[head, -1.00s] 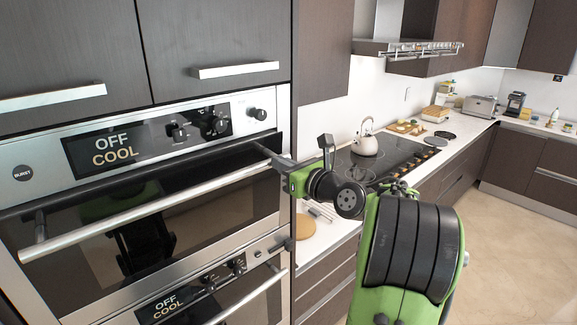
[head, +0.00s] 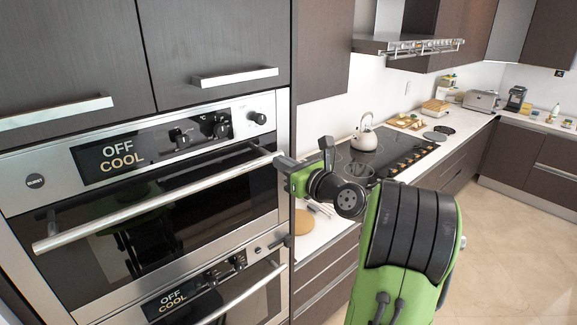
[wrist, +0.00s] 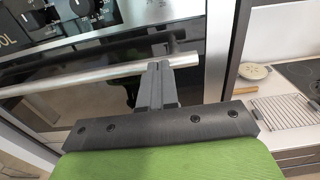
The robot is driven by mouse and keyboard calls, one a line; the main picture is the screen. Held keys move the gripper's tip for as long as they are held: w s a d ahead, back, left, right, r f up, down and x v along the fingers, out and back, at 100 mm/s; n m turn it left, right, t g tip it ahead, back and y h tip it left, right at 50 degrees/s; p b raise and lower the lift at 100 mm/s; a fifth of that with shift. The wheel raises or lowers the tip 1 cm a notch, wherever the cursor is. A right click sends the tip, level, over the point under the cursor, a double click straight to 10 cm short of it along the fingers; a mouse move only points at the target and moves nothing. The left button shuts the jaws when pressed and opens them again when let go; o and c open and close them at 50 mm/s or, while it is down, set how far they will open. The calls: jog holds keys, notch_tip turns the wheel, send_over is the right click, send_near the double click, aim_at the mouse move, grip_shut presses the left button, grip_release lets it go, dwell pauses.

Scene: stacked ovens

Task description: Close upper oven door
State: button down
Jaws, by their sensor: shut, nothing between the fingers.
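The upper oven door (head: 160,215) has dark glass and a long silver bar handle (head: 150,203). The door looks upright and flush, or nearly flush, with the oven front below the control panel (head: 135,145). My gripper (head: 279,161) is at the right end of the handle. In the wrist view the shut fingers (wrist: 159,70) are together, with their tips against or just in front of the handle (wrist: 100,78). Nothing is held between them. Whether the tips touch the handle is hard to tell.
A lower oven (head: 220,290) with its own handle sits directly below. Cabinets with silver handles (head: 235,76) are above. To the right is a counter with a cooktop (head: 385,160), a kettle (head: 364,137) and a wire rack (wrist: 278,111). The floor (head: 510,230) at right is clear.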

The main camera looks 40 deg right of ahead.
jog(key=s+r+b, duration=0.2)
jog(key=s, duration=0.9)
jog(key=w+a+f+n+g+y+b, duration=0.1)
jog(key=a+f+n+g+b, duration=0.1)
jog(key=a+f+n+g, duration=0.55)
jog(key=w+a+f+n+y+b, duration=0.15)
jog(key=a+f+n, duration=0.25)
jog(key=a+n, duration=0.8)
jog(key=s+a+f+n+g+h+b, duration=0.1)
jog(key=s+a+f+n+g, duration=0.1)
jog(key=s+n, duration=0.6)
jog(key=s+a+f+n+g+h+b, duration=0.1)
jog(key=s+a+f+n+g+b, duration=0.1)
jog(key=s+a+f+n, duration=0.2)
jog(key=s+f+n, duration=0.3)
jog(key=s+n, duration=0.1)
jog(key=s, duration=0.2)
jog(key=shift+g, duration=0.35)
